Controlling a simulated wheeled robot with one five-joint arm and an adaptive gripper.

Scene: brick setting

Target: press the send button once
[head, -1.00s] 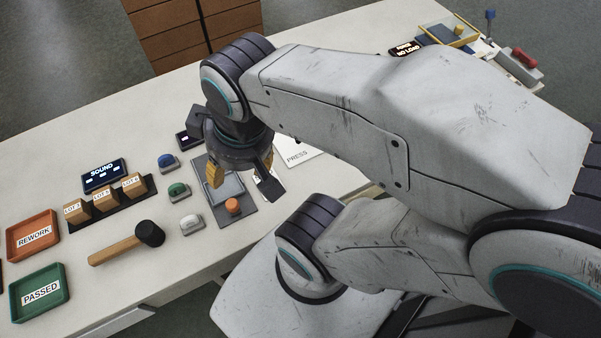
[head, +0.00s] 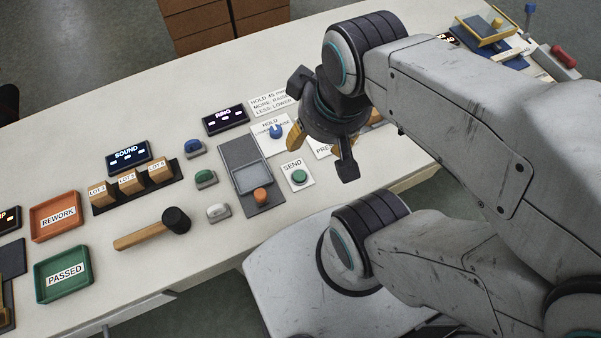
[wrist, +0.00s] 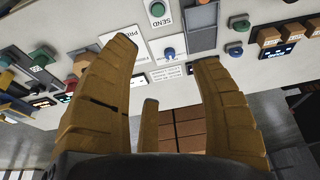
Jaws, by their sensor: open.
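The send button (head: 299,176) is a green round button on a white plate labelled SEND, on the bench. It also shows at the top of the wrist view (wrist: 157,9), upside down. My gripper (head: 322,152) is open and empty. In the head view it hangs above the bench, up and to the right of the send button, apart from it. In the wrist view the open yellow fingers (wrist: 164,52) spread below the button in the picture. Nothing covers the button in either view.
A HOLD plate with a blue knob (head: 276,132) sits just behind the send button. A partly hidden PRESS plate (head: 322,148) lies under my gripper. A grey device with an orange button (head: 260,195) stands left of SEND. A mallet (head: 150,230) and trays lie farther left.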

